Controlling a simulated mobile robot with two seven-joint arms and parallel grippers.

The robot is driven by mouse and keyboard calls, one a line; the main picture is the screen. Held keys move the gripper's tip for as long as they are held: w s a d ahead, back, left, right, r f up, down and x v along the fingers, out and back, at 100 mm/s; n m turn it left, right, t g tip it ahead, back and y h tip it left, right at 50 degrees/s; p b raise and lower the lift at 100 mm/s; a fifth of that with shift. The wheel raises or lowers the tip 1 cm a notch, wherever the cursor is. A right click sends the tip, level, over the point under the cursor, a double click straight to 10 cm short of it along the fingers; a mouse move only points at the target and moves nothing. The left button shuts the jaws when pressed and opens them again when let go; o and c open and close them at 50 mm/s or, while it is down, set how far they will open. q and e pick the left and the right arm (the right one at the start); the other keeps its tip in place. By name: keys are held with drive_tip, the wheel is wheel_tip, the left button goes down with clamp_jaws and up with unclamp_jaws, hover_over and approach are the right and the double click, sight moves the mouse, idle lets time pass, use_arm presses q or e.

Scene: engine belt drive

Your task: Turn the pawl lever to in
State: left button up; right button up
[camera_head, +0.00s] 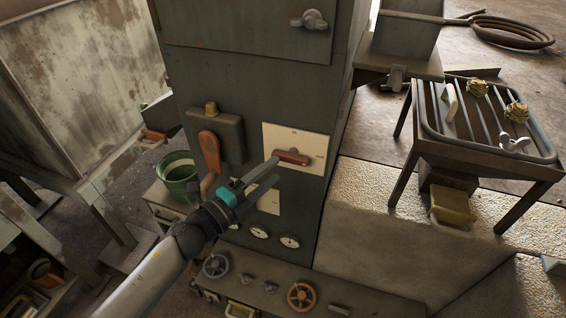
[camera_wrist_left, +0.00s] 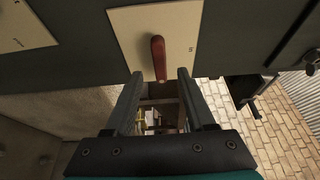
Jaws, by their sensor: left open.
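The pawl lever is a dark red handle (camera_head: 292,157) on a cream plate (camera_head: 312,142) on the front of a tall grey-green cabinet. In the left wrist view the lever (camera_wrist_left: 158,56) stands out from its plate (camera_wrist_left: 126,28), with small lettering at the plate's right side. My left gripper (camera_head: 274,170) is open, its fingertips close to the lever. In the left wrist view the lever's end lies between the two fingertips (camera_wrist_left: 158,76), with a gap on each side. I cannot tell how deep the handle sits between them. My right gripper is not in view.
Left of the plate is a box with an orange lever (camera_head: 209,150). Below are gauges (camera_head: 289,241) and a ledge with handwheels (camera_head: 301,297). A green bucket (camera_head: 179,178) stands at left. A rack (camera_head: 480,120) with small parts stands at right.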

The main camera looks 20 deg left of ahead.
sight(287, 160)
use_arm(q)
drive_tip(key=shift+x, duration=2.4)
clamp_jaws()
